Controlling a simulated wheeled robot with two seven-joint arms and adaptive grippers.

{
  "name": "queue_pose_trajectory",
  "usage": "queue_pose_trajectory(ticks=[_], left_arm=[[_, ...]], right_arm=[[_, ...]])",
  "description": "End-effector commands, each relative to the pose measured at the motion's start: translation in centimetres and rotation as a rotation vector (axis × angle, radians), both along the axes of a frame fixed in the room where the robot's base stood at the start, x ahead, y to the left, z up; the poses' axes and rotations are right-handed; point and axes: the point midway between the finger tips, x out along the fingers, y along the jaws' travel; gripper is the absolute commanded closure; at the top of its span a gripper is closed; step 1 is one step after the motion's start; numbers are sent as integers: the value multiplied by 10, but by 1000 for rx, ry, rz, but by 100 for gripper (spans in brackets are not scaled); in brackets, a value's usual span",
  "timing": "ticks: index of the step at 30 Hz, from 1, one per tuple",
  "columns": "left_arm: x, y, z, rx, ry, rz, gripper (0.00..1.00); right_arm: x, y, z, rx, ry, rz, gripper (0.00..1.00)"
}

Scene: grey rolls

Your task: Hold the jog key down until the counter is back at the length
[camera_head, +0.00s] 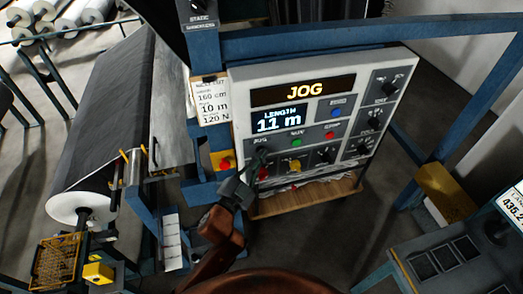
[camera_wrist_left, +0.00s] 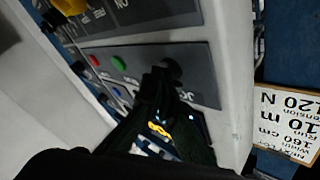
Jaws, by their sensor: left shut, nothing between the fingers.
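The white control panel (camera_head: 350,73) fills the middle of the head view. Its orange banner (camera_head: 304,91) reads JOG. The counter (camera_head: 278,120) below it reads LENGTH 11 m. My left gripper (camera_head: 257,160) is shut, with its tips against or just in front of the panel's lower left part, under the JOG label. The fingers cover the jog key there, and I cannot tell how far it is pressed. In the left wrist view the shut gripper (camera_wrist_left: 164,82) points at the panel's grey key strip (camera_wrist_left: 200,69). My right gripper is not in view.
A card (camera_head: 211,103) left of the panel lists 160 cm, 10 m and 120 N. A green button (camera_head: 296,142), a red button (camera_head: 329,135) and a blue button (camera_head: 337,112) sit near the gripper. A red stop button (camera_head: 225,163) is left of it. A large grey roll (camera_head: 90,190) stands at left.

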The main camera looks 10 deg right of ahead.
Motion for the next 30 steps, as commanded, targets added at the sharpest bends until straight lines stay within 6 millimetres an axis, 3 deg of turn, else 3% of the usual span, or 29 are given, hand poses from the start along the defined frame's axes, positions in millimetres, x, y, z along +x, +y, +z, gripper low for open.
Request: queue_pose_trajectory(ticks=[20,30], left_arm=[[0,0,0,0,1,2,100],[-16,0,0,0,1,0,100]], right_arm=[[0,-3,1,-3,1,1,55],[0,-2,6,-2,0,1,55]])
